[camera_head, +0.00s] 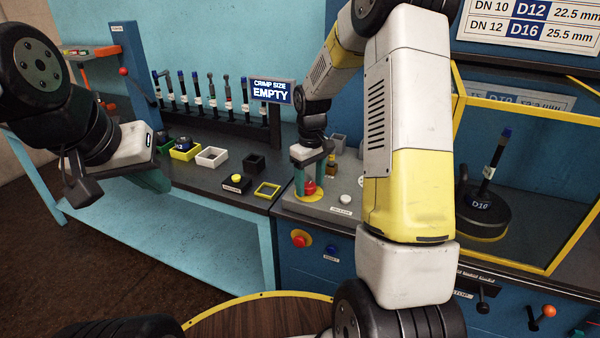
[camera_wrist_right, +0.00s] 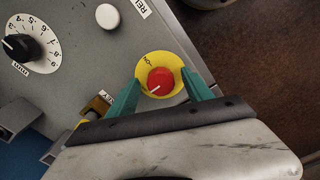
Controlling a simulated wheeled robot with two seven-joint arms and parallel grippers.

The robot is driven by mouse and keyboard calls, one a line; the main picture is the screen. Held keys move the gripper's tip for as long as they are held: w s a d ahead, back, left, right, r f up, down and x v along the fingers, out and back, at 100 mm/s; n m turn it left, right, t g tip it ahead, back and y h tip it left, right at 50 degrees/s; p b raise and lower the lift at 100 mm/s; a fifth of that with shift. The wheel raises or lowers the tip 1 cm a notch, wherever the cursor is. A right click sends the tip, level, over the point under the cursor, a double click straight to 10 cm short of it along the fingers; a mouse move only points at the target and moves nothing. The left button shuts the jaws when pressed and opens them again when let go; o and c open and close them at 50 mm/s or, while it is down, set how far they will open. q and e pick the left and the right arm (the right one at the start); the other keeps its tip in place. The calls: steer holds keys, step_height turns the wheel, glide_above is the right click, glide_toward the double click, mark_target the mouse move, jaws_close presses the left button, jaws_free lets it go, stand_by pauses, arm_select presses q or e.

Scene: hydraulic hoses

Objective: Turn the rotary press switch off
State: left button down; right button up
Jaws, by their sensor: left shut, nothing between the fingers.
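The rotary press switch (camera_head: 309,187) is a red knob on a round yellow plate, on the grey control panel. In the right wrist view the knob (camera_wrist_right: 160,81) has a white pointer line slanting to the lower left, with a small mark on the plate's upper left. My right gripper (camera_wrist_right: 163,82) is open, its teal fingers on either side of the knob with yellow plate visible between. It also shows in the head view (camera_head: 312,170), pointing down over the switch. My left gripper (camera_head: 156,180) is shut and empty, at the left above the floor beside the bench.
A white button (camera_wrist_right: 108,16) and a black numbered dial (camera_wrist_right: 20,47) are on the panel. An amber part (camera_wrist_right: 97,105) stands close to my right gripper. The sign (camera_head: 272,92) reads "CRIMP SIZE EMPTY". A yellow-framed enclosure (camera_head: 520,108) stands at the right.

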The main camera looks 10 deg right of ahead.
mark_target(310, 185)
steer(key=shift+r, duration=0.1)
step_height(310, 185, up, 8)
steer(key=shift+f, duration=0.2)
stand_by(0.3)
steer(key=s+r+m+t, duration=0.2)
steer(key=s+r, duration=0.2)
steer(key=s, duration=0.4)
steer(key=s+a+r+m+t+y, duration=0.1)
steer(key=s+r+t, duration=0.1)
steer(key=s+r, duration=0.3)
steer(key=s+a+r+m+t+y, duration=0.1)
steer(key=s+r, duration=0.3)
steer(key=s, duration=0.7)
steer(key=shift+a+r+m+t, duration=0.15)
steer(key=shift+a+m+t, duration=0.1)
steer(key=shift+m+t, duration=0.45)
